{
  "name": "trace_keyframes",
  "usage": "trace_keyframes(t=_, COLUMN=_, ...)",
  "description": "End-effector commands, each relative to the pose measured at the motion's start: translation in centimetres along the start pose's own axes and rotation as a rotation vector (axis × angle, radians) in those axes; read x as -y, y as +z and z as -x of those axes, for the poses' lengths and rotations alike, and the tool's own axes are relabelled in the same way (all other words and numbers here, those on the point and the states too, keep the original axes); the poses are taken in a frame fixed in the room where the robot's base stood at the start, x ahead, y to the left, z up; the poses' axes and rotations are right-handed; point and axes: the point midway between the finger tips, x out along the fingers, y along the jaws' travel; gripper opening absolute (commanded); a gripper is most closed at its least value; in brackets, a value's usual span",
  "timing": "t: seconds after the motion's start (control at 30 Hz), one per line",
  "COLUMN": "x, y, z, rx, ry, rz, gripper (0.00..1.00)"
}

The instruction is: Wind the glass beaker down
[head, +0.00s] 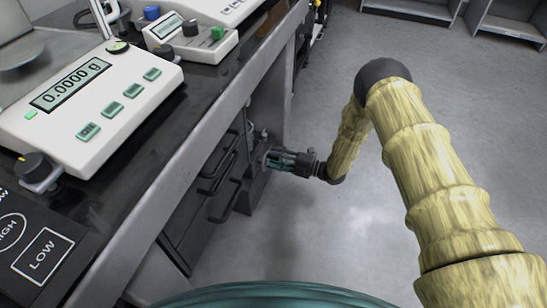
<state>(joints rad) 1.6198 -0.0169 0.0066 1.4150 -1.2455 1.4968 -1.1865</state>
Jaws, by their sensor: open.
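My gripper (272,159) is low beside the bench, at an open recess between the drawers and the bench's end panel. Its jaws are open, with their tips toward the recess. Small pale and grey parts (254,135) show inside the recess just beyond the fingertips. They are too small and shaded to tell whether one is the glass beaker or a crank. I cannot make out a clear beaker anywhere in view. Whether the fingers touch anything is not clear.
A white balance (95,100) reading 0.0000 g stands on the black bench top (205,85). A smaller device (190,45) with blue, black and green knobs stands behind it. Dark drawers (205,190) with protruding handles lie left of my gripper. The grey floor (320,230) is clear.

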Motion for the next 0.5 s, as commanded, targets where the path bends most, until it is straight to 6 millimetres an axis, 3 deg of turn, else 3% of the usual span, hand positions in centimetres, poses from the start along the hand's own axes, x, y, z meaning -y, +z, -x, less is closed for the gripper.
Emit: trace_keyframes(t=0.5, x=0.0, y=0.2, z=8.6, rx=0.002, ry=0.0, rz=-0.001, gripper=0.41)
